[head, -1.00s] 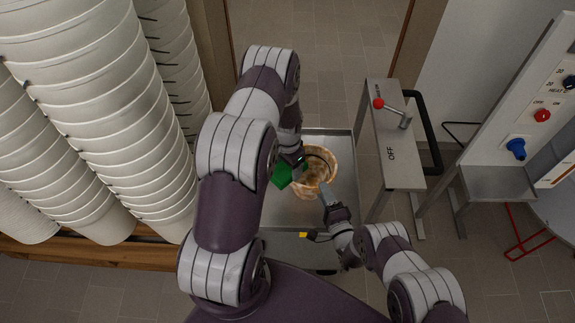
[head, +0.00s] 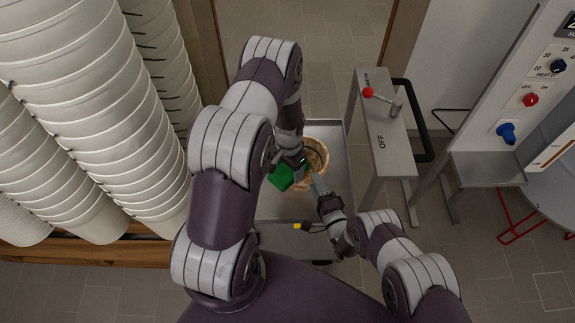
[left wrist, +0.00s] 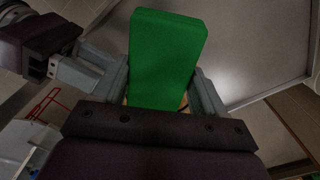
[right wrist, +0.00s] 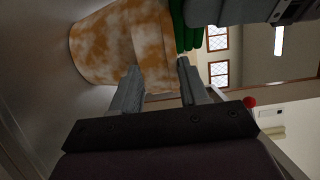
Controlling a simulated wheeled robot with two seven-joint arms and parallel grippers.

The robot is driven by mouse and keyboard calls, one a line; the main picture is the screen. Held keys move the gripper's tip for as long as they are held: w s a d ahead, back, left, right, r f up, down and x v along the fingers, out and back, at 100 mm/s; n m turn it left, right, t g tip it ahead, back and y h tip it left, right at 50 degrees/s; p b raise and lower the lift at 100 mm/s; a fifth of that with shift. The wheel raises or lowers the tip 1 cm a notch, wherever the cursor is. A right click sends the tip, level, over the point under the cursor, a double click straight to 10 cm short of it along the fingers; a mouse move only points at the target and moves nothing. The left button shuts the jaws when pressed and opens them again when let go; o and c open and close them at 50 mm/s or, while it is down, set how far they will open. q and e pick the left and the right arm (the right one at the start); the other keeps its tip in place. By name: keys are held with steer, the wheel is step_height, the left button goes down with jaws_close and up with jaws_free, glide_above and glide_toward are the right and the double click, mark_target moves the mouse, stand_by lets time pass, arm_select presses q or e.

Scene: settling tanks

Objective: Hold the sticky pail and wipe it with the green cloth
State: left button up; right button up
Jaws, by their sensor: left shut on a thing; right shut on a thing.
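The pail (head: 320,153) is pale with orange-brown sticky blotches and sits over the metal tray in the head view. My right gripper (head: 317,186) is shut on the pail's wall at its near side. The right wrist view shows the blotched wall (right wrist: 110,48) close by, tilted in that picture. My left gripper (head: 293,168) is shut on the green cloth (head: 281,178), a thick folded block, at the pail's near left side. The cloth fills the middle of the left wrist view (left wrist: 167,55). Whether the cloth touches the pail is hard to tell.
The metal tray (head: 338,205) has bare room at right and front. A grey stand marked OFF (head: 381,160) with a red-knobbed lever is to the right. Tall stacks of white pails (head: 85,110) stand at left. A control panel (head: 520,110) is at far right.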

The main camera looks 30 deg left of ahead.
arm_select(q)
steer(key=shift+a, duration=0.15)
steer(key=shift+w+a, duration=0.25)
steer(key=shift+a, duration=0.45)
steer(key=shift+w+a, duration=0.25)
steer(key=shift+a, duration=0.4)
steer(key=shift+w+a, duration=0.25)
steer(key=shift+a, duration=0.45)
steer(key=shift+d, duration=0.1)
steer(key=shift+s+d, duration=0.25)
steer(key=shift+d, duration=0.45)
steer(key=shift+s+d, duration=0.25)
steer(key=shift+d, duration=0.45)
steer(key=shift+s+d, duration=0.25)
steer(key=shift+d, duration=0.45)
steer(key=shift+a, duration=0.1)
steer(key=shift+w+a, duration=0.25)
steer(key=shift+a, duration=0.45)
steer(key=shift+w+a, duration=0.25)
steer(key=shift+a, duration=0.4)
steer(key=shift+w+a, duration=0.25)
steer(key=shift+a, duration=0.45)
steer(key=shift+d, duration=0.1)
